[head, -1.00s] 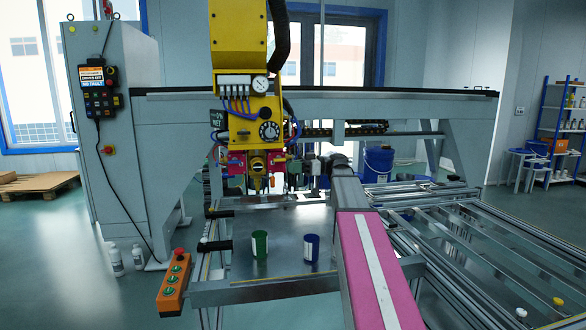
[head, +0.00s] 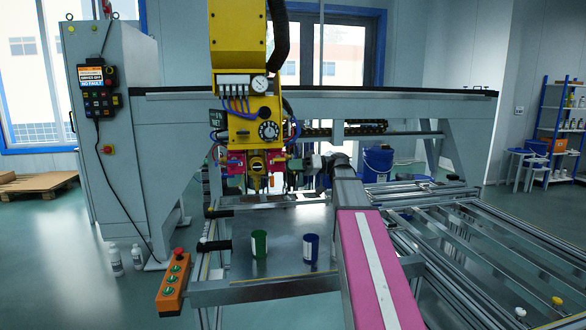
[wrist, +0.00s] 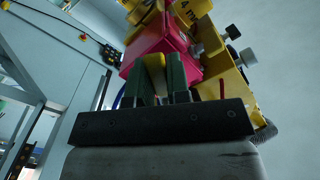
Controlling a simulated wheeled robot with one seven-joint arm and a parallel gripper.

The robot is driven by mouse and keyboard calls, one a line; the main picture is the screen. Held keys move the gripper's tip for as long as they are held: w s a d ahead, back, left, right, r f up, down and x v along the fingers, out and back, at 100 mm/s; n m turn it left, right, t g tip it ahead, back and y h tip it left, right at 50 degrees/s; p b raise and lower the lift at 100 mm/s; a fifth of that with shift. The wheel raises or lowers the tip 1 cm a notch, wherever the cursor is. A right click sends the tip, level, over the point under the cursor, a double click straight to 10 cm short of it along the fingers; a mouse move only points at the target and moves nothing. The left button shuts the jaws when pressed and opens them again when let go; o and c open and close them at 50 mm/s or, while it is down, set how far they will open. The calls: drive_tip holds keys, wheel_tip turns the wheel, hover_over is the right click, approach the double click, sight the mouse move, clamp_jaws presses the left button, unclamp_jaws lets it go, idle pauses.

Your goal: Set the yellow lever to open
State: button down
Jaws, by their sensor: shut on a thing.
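My gripper (wrist: 160,80) is shut on the yellow lever (wrist: 154,62), whose rounded yellow end shows between the dark green fingers in the wrist view. A red-pink box (wrist: 158,47) on the yellow machine is just behind the fingers. In the head view my gripper (head: 297,173) is at the right side of the machine's lower head, beside the red-pink parts. The lever cannot be made out clearly there, and its open and closed marks are not legible.
The yellow machine head (head: 253,125) carries a gauge, a dial and blue hoses. A green cup (head: 259,244) and a blue cup (head: 311,247) stand on the metal table below. An orange button box (head: 173,282) is at the table's front left corner.

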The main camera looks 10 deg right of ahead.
drive_tip(key=m, duration=0.2)
drive_tip(key=s+r+m, duration=0.1)
drive_tip(key=m, duration=0.2)
drive_tip(key=shift+s+r+m, duration=0.1)
drive_tip(key=shift+r+m, duration=0.05)
drive_tip(key=shift+m, duration=0.15)
drive_tip(key=m, duration=0.2)
drive_tip(key=r+m, duration=0.1)
drive_tip(key=m, duration=0.2)
drive_tip(key=shift+s+r+m, duration=0.2)
drive_tip(key=shift+r+m, duration=0.1)
drive_tip(key=shift+r, duration=0.05)
drive_tip(key=c, duration=1.1)
unclamp_jaws()
drive_tip(key=shift+d, duration=0.1)
